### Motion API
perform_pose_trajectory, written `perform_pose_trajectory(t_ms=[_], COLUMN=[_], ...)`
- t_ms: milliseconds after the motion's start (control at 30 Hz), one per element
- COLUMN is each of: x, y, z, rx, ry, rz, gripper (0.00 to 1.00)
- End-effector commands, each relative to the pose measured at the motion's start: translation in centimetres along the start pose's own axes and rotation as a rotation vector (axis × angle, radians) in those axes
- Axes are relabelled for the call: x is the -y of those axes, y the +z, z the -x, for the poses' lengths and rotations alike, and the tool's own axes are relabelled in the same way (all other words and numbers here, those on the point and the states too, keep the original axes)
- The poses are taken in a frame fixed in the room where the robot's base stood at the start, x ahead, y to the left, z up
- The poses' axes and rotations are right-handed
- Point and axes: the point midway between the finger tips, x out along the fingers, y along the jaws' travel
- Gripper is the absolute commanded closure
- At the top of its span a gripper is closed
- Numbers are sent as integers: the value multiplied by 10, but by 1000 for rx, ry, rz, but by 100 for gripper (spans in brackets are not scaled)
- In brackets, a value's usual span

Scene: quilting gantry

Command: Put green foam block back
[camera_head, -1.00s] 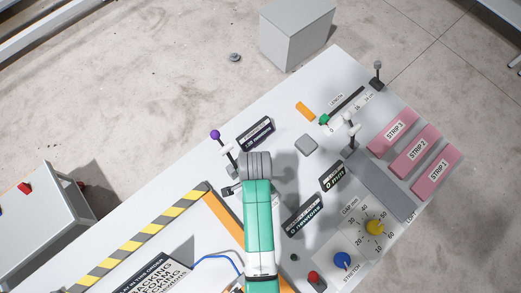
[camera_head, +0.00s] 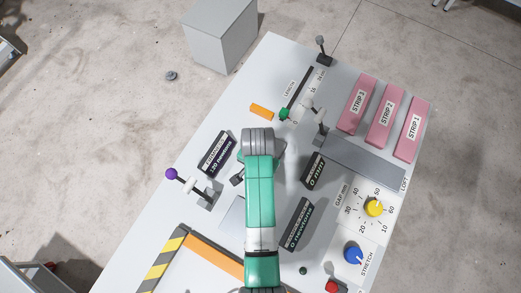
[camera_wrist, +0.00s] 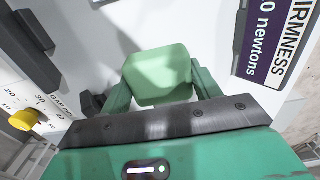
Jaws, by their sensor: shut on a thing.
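The green foam block (camera_wrist: 157,75) is a pale green rounded block in the wrist view. It sits between the two dark green fingers of my gripper (camera_wrist: 160,92), which is shut on it. A light grey surface lies beyond the block; I cannot tell the gap between them. In the head view my arm hides the block and the fingertips. There the arm's end is over the white table (camera_head: 275,65), left of the "0 mm" display (camera_head: 313,170).
Pink strips (camera_head: 385,115) lie at the table's right. A firmness display (camera_head: 215,152), a purple-knobbed lever (camera_head: 171,174), an orange block (camera_head: 262,111), a green-knobbed length slider (camera_head: 284,114) and a newtons display (camera_head: 298,224) surround my arm. A yellow dial (camera_head: 375,208) is at right.

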Motion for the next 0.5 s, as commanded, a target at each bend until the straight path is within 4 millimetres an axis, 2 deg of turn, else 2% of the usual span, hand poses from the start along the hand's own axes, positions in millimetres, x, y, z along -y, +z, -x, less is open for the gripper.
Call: perform_pose_trajectory(t_ms=[100, 300, 500], x=[0, 0, 0], y=[0, 0, 0], z=[-16, -24, -56], rx=[1, 0, 1], ry=[0, 0, 1], rz=[-1, -1, -2], gripper=[62, 62, 62])
